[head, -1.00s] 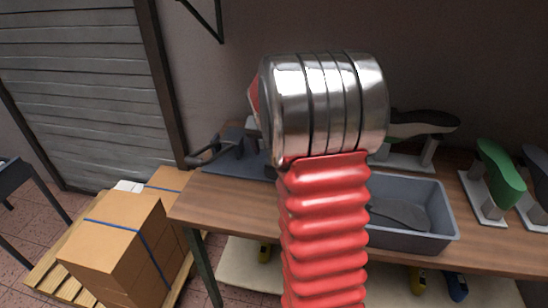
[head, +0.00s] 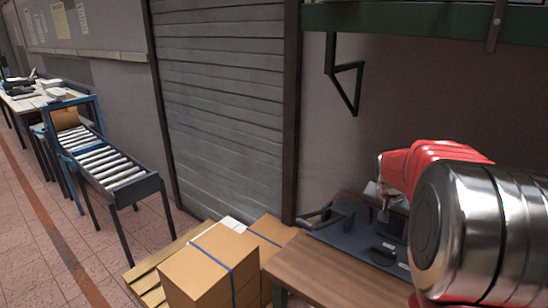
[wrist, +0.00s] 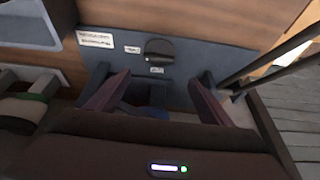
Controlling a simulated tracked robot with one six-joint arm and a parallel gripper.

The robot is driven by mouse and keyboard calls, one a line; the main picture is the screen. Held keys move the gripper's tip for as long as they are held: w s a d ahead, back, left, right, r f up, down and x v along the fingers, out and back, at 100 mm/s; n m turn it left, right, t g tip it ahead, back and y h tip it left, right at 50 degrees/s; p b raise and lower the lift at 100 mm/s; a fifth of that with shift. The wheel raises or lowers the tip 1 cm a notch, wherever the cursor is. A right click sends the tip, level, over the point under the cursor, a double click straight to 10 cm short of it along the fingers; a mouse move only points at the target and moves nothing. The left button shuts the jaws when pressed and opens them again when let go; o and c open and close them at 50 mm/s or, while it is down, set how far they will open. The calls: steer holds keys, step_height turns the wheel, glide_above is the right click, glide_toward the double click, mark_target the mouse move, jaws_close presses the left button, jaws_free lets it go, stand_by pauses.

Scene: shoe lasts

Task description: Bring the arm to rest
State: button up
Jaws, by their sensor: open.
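My gripper (wrist: 161,78) is open in the wrist view, its two dark fingers spread apart with nothing held between them. It points at the dark blue-grey plate (wrist: 200,62) on the wooden bench. The plate bears small white labels and a black oval piece (wrist: 159,51). In the head view my red and silver arm fills the right side, over the bench (head: 318,270), and the plate (head: 345,236) shows partly behind it. The fingers cannot be made out clearly there.
A grey bin (wrist: 30,22) and a light stand with a green-marked part (wrist: 25,105) are left in the wrist view. In the head view, cardboard boxes (head: 210,268) stand on a pallet left of the bench. A roller conveyor (head: 105,160) stands farther left, with open floor around it.

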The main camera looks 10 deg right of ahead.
steer(key=s+a+r+n+t+y, duration=0.1)
steer(key=s+a+n, duration=0.2)
steer(key=s+a, duration=0.4)
steer(key=s+a+r+n+t+y, duration=0.1)
steer(key=s+a+n, duration=0.3)
steer(key=a, duration=1)
steer(key=s+a+r+n+y, duration=0.1)
steer(key=s+a+r+n, duration=0.2)
steer(key=s+a, duration=0.7)
steer(key=shift+s+a+r+n+t+y, duration=0.2)
steer(key=shift+s+a+n+t+y, duration=0.15)
steer(key=shift+a, duration=0.2)
